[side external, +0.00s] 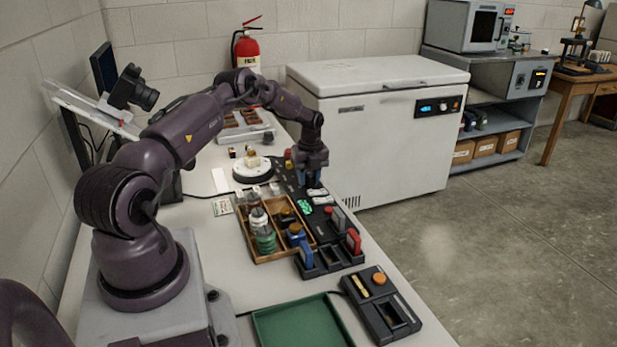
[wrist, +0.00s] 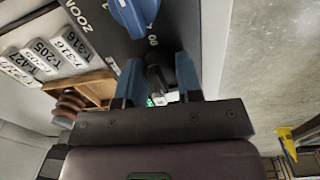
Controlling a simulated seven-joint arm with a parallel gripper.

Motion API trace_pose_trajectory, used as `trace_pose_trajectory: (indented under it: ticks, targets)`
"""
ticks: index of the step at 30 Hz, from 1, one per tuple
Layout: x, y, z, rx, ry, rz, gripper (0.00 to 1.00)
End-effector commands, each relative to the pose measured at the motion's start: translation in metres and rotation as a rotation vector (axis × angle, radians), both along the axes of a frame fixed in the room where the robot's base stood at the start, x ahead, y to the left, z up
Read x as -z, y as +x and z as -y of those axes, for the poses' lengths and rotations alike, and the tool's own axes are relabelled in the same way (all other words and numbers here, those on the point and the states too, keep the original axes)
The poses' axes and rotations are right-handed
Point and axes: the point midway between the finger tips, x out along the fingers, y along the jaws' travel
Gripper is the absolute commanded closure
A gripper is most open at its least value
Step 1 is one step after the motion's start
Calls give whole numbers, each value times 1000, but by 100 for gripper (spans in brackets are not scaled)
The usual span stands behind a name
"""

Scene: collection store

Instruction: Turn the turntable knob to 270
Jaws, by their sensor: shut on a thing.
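My gripper (side external: 313,181) reaches down onto the dark control panel (side external: 325,227) along the bench's right side. In the wrist view its two blue fingers (wrist: 159,84) stand on either side of a dark knob (wrist: 156,73) with a pale end, and are shut on it. This seems to be the turntable knob. Its label and most of its scale are hidden, so I cannot read its setting. A blue knob (wrist: 133,14) sits beside it near the word ZOOM.
A wooden tray (side external: 277,255) with bottles and jars lies close to the panel's left. White number tags (wrist: 45,55) lie near the panel. A red-handled piece (side external: 353,240) and a blue-handled one (side external: 305,254) stand at its front end. A white chest freezer (side external: 385,135) is behind.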

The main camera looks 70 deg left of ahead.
Motion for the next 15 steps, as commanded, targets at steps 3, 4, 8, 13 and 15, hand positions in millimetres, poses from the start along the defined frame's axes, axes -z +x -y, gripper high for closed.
trace_pose_trajectory:
  ticks: [3,4,8,13,15]
  targets:
    - [-2,0,0,59,-1,-1,91]
    - [-2,0,0,71,-1,-1,91]
    - [-1,0,0,112,-1,-1,91]
    - [-1,0,0,140,0,-1,91]
    - [-1,0,0,144,-1,-1,91]
